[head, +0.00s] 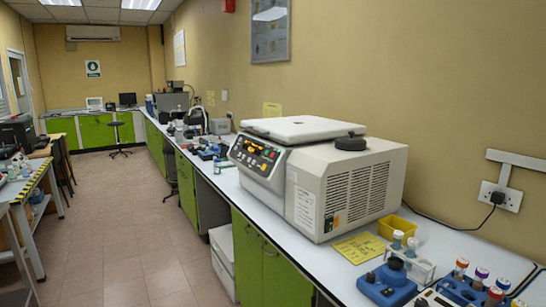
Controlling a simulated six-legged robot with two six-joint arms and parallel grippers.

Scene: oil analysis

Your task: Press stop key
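A cream-coloured benchtop machine (310,180) that looks like a centrifuge stands on the long right-hand bench. Its lid (300,128) looks closed, with a black knob (350,142) on top behind it. The dark control panel (254,157) is on its sloped front, facing left, with a lit orange display and several small coloured keys. The keys are too small for me to read which one is the stop key. Neither of my grippers shows in the head view, and nothing covers the panel.
The white bench top (340,272) runs along the right wall. Near the machine are a yellow tray (398,230), a yellow sheet (359,248), a blue device (387,284) and a rack of capped tubes (470,288). The tiled floor (130,225) left of the bench is clear.

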